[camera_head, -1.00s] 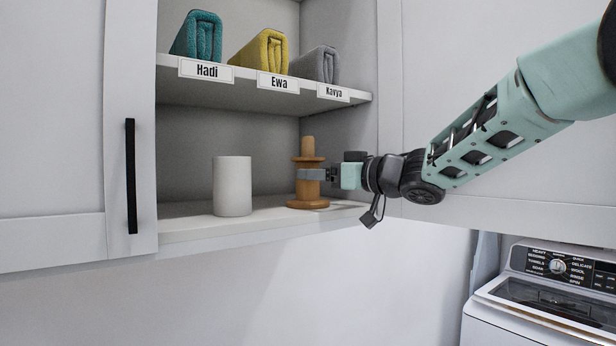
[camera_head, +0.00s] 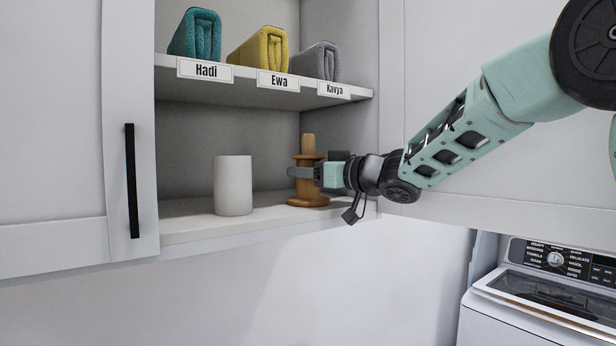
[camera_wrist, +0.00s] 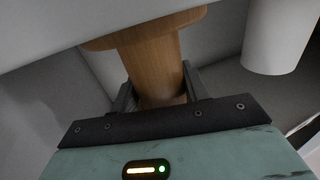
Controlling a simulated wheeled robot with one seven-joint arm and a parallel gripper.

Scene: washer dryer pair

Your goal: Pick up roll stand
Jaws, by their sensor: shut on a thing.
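The roll stand (camera_head: 308,187) is a brown wooden spool shape with a peg on top and a round base. It stands upright on the lower shelf of the open cabinet, near the right wall. My gripper (camera_head: 300,172) reaches in from the right and is shut on its middle post. The wrist view shows the roll stand (camera_wrist: 150,60) between the two dark fingers (camera_wrist: 158,90). The base appears to be on the shelf; I cannot tell whether it is lifted.
A white paper roll (camera_head: 233,186) stands left of the roll stand, with a small gap. Above, a shelf (camera_head: 200,92) holds teal, yellow and grey folded towels with name labels. The left cabinet door (camera_head: 60,120) has a black handle. A washer (camera_head: 545,290) is lower right.

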